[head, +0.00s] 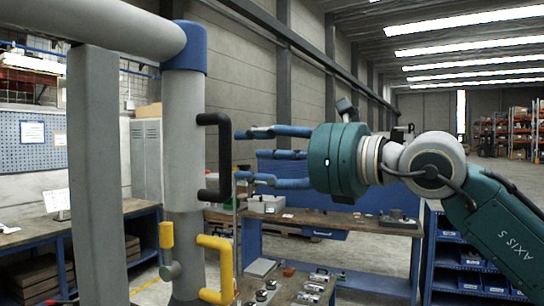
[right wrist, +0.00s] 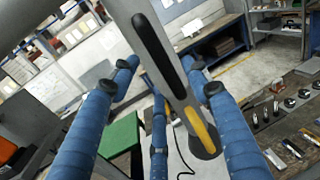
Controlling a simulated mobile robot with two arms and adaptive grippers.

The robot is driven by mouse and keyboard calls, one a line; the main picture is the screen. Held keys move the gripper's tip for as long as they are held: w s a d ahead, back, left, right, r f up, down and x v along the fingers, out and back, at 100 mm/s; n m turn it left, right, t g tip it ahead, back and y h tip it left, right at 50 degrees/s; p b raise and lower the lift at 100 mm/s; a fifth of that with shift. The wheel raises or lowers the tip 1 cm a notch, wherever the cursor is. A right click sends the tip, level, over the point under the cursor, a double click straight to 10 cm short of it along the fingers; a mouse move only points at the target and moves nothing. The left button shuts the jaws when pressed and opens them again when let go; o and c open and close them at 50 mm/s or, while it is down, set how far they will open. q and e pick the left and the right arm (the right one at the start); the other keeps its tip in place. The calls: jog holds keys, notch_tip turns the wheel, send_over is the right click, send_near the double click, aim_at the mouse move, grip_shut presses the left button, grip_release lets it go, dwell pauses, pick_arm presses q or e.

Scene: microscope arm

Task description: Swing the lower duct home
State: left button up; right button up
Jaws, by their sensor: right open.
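The lower duct (head: 183,120) is a grey upright tube under a blue elbow (head: 188,47), which joins it to a grey horizontal duct (head: 120,28). A black handle (head: 224,157) and, lower, a yellow handle (head: 226,268) stick out from its right side. My right gripper (head: 245,156) is open and empty, its blue fingers pointing left at the black handle, seemingly short of it. In the right wrist view the duct (right wrist: 180,75), black handle (right wrist: 153,42) and yellow handle (right wrist: 202,130) show between and beyond the spread fingers (right wrist: 160,92). My left gripper is not in view.
A grey post (head: 97,180) stands left of the duct. A yellow-topped knob (head: 167,236) sits at the duct's lower left. A workbench (head: 340,222) with small parts stands behind my right gripper, and another bench (head: 30,234) at left. A blue bin rack (head: 468,255) stands at right.

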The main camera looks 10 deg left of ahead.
jog(key=shift+v, duration=1.85)
jog(key=shift+f, duration=0.1)
